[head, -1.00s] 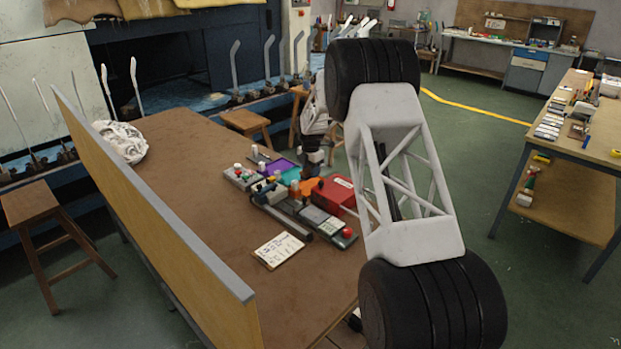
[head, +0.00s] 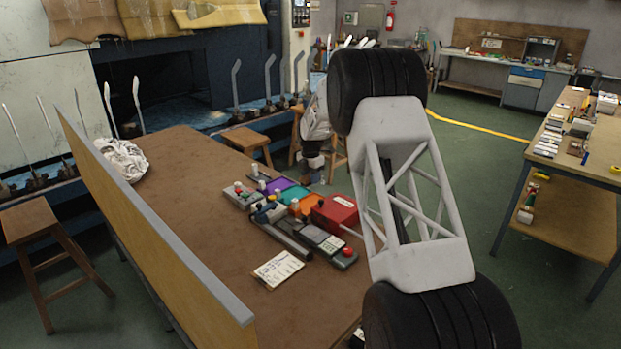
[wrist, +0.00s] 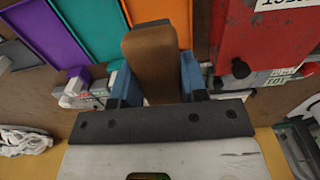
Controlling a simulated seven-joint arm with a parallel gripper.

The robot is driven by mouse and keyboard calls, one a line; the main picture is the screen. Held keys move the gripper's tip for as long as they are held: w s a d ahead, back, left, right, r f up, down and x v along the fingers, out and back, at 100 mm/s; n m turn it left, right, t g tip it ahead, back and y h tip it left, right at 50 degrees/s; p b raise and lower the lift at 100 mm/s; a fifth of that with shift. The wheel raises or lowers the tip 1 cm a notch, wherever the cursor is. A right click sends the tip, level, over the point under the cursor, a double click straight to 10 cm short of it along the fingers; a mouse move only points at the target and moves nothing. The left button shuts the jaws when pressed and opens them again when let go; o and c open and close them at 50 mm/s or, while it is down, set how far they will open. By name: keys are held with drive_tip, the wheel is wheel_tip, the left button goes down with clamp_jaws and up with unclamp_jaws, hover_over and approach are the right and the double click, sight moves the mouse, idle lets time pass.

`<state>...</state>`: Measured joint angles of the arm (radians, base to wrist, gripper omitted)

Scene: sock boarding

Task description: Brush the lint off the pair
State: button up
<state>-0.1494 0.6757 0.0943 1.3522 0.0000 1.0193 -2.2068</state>
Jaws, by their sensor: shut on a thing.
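In the wrist view my gripper (wrist: 157,85) has its two blue fingers closed on a brown block-shaped piece (wrist: 150,55), which looks like a brush handle. Its far end and any bristles are hidden. In the head view my gripper is small and partly hidden behind my arm, above the far right side of the brown table (head: 190,200). I cannot make out a pair of socks for certain. A crumpled white cloth heap (head: 122,160) lies at the table's far left end; white cloth also shows at the left of the wrist view (wrist: 22,140).
Purple (wrist: 25,35), teal (wrist: 90,28) and orange (wrist: 200,15) trays and a red box (wrist: 260,45) lie close to my gripper. A clipboard (head: 278,268) lies nearer. A tall board (head: 150,220) edges the table's left side. The table's middle is clear.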

drive_tip(key=o, duration=0.3)
drive_tip(key=shift+c, duration=1)
drive_tip(key=shift+s, duration=0.1)
drive_tip(key=shift+s+r+m, duration=0.15)
drive_tip(key=shift+s+m, duration=0.6)
drive_tip(key=shift+m, duration=0.15)
drive_tip(key=s+d+m, duration=0.1)
drive_tip(key=s+m, duration=1.5)
drive_tip(key=s, duration=0.1)
drive_tip(key=shift+s+d+r, duration=0.3)
drive_tip(key=shift+s+r, duration=0.05)
drive_tip(key=shift+r, duration=0.05)
